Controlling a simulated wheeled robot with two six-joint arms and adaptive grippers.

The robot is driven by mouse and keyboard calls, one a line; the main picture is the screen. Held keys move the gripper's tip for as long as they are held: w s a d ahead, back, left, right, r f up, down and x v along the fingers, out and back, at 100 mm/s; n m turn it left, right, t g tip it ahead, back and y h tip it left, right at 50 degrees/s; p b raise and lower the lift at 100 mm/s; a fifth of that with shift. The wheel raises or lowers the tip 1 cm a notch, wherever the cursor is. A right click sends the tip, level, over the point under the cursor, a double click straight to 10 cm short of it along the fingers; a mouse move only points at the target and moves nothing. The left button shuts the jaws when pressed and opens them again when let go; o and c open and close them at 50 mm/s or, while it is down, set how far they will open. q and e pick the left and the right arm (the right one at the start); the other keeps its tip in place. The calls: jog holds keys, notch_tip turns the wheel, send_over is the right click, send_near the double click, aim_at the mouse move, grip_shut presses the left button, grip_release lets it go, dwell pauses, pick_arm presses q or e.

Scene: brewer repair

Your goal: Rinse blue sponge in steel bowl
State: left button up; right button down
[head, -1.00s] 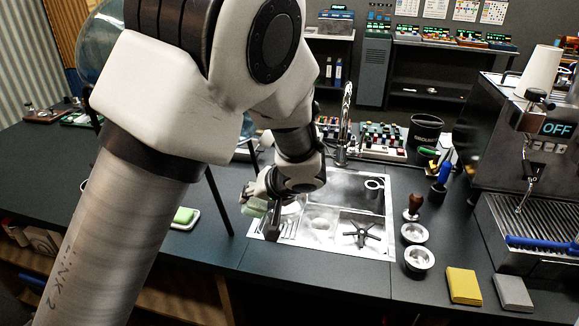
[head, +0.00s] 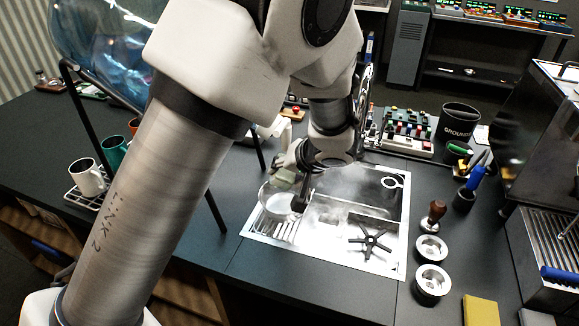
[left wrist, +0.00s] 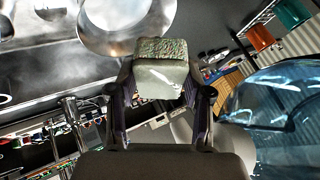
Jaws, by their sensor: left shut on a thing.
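My left gripper (head: 292,190) is shut on a pale sponge (head: 284,176) with a rough green face. The sponge looks pale grey-green, not clearly blue. In the left wrist view the sponge (left wrist: 160,72) sits between both fingers. The steel bowl (head: 268,208) rests on the ribbed left part of the sink, partly hidden by my gripper. The sponge appears over or beside the bowl's far rim; its height above it is hard to tell. The bowl also shows in the left wrist view (left wrist: 92,42), close beyond the sponge. My right gripper is not in view.
The sink (head: 335,215) holds a black star-shaped grate (head: 370,241). The faucet (head: 364,105) stands behind it, near my left wrist. A tamper (head: 433,215) and metal cups stand right of the sink. Mugs (head: 88,177) stand on a rack at left.

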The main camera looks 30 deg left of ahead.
pick_arm(q)
jog(key=f, duration=0.2)
jog(key=f+b, duration=0.1)
jog(key=f, duration=0.1)
jog(key=shift+w+f+b, duration=0.1)
jog(key=shift+w+b, duration=0.2)
jog(key=shift+w, duration=0.1)
jog(key=f+b, duration=0.3)
jog(key=b, duration=0.1)
jog(key=shift+s, duration=0.2)
jog(key=shift+w+f+b, duration=0.1)
jog(key=shift+f+b, duration=0.5)
jog(key=shift+b, duration=0.2)
jog(key=shift+r, duration=0.15)
jog(key=shift+r+p, duration=2.3)
jog(key=shift+r, duration=1.55)
